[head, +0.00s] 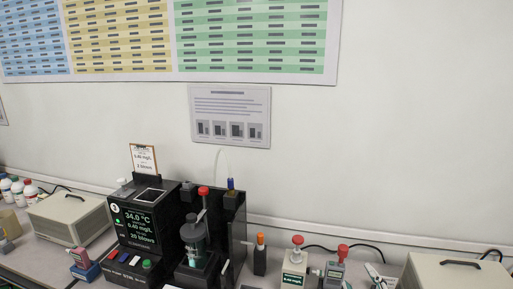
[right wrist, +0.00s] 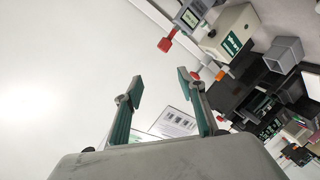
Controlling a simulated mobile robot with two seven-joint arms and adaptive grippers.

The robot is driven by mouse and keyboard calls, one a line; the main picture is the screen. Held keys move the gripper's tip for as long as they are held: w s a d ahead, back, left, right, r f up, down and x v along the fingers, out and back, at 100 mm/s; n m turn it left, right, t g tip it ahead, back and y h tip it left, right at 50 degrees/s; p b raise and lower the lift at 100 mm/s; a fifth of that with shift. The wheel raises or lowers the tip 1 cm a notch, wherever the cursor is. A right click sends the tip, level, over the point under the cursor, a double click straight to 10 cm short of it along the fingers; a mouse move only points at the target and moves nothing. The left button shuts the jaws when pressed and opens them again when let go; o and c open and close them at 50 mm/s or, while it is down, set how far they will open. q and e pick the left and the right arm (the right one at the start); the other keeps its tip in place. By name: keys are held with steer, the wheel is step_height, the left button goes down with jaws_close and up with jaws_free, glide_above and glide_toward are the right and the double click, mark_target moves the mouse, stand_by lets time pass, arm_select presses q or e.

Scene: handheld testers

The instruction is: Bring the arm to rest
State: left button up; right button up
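My right gripper (right wrist: 160,88) shows in the right wrist view with its two teal fingers and grey tips spread apart. It is open and nothing is between the fingers. The pale wall lies behind the fingertips, and the bench things are off to the right of that view. In the head view, a small pale and dark piece at the bottom edge, right of the testers, may be a fingertip, but I cannot tell. My left gripper is in neither view.
A black testing station (head: 140,236) with a lit screen stands on the bench. Handheld testers with red knobs (head: 295,262) (head: 335,270) stand to its right. Beige cases (head: 68,220) (head: 455,273) sit at both sides. A notice (head: 230,117) hangs on the wall.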

steer(key=s+d+f+m+g+h, duration=0.1)
steer(key=s+d+f+g+h, duration=0.1)
steer(key=s+d+f+g, duration=0.4)
steer(key=s+d+f+g+h, duration=0.1)
steer(key=s+d+f+g, duration=0.2)
steer(key=s+d+f, duration=0.55)
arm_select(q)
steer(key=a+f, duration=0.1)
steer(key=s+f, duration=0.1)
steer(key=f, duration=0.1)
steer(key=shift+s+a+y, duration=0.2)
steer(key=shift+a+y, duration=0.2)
arm_select(e)
steer(key=s+a+f+m+t+y, duration=0.2)
steer(key=a+f+y, duration=0.4)
steer(key=a+f, duration=1)
steer(key=shift+s+a+f+m+t, duration=0.2)
steer(key=shift+f+m+t, duration=0.6)
steer(key=shift+f, duration=0.1)
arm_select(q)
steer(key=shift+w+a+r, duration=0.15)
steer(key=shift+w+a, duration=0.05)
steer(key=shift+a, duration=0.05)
